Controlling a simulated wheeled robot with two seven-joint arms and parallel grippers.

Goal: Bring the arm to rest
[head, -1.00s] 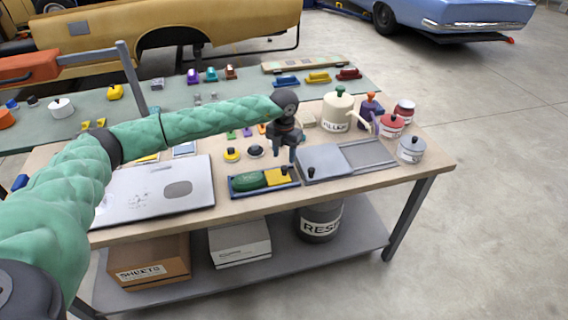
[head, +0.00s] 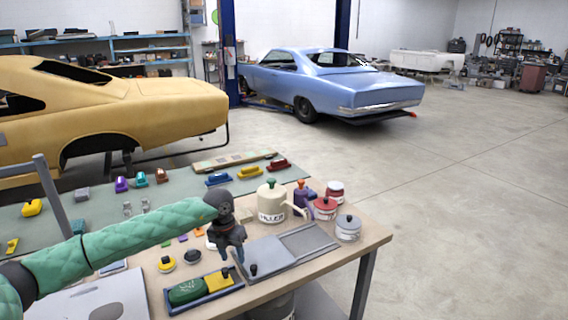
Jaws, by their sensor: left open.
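My left arm comes in from the left in a green quilted sleeve. Its dark gripper (head: 232,254) points down over the workbench (head: 338,272), above the gap between a blue tray (head: 232,290) and a grey flat pan (head: 270,258). The jaws are apart with nothing seen between them. Whether the fingertips touch anything below is hard to tell. The tray holds a green oval block (head: 187,291) and a yellow block (head: 218,281). My right gripper is not in view.
A green bench (head: 100,212) with coloured blocks lies behind. A yellow car body (head: 120,110) and a blue car (head: 335,84) stand beyond. Floor at right is clear.

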